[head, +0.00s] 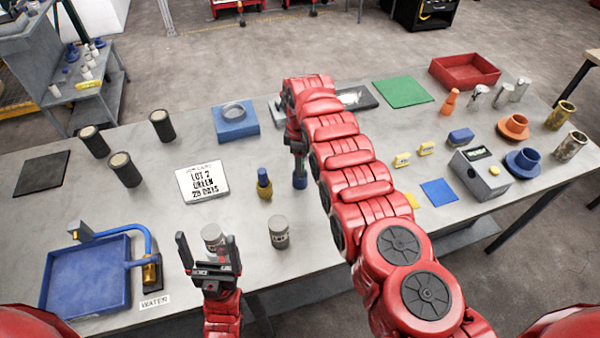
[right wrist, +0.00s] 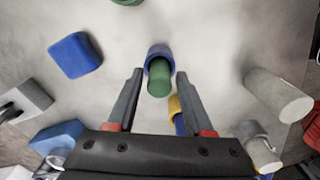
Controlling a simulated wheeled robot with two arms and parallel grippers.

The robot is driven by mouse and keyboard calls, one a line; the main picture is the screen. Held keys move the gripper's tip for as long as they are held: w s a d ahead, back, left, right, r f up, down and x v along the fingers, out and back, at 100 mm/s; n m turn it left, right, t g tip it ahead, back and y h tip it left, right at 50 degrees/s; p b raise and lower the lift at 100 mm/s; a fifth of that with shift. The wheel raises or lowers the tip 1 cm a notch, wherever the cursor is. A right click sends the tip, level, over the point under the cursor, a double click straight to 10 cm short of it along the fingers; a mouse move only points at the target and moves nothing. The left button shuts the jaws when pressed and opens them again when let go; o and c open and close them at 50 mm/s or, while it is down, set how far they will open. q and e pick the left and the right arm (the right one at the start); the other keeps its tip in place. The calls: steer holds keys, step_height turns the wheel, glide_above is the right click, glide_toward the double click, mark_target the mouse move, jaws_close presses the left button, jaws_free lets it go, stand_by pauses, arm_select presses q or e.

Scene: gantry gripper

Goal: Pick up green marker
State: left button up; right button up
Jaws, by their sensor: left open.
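A green cylinder, which looks like the green marker (right wrist: 159,78), stands out of a blue ring or base (right wrist: 158,52) in the right wrist view. My right gripper (right wrist: 159,74) is open, with one finger on each side of it; I cannot tell whether they touch it.
A blue and yellow piece (head: 264,184) stands just left of the right gripper. Another grey canister (head: 279,232) stands in front. A blue tray (head: 85,280) with a tap is at left. A grey box (head: 481,174) stands right of my right arm.

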jaws_close()
steer(key=shift+r, duration=0.1)
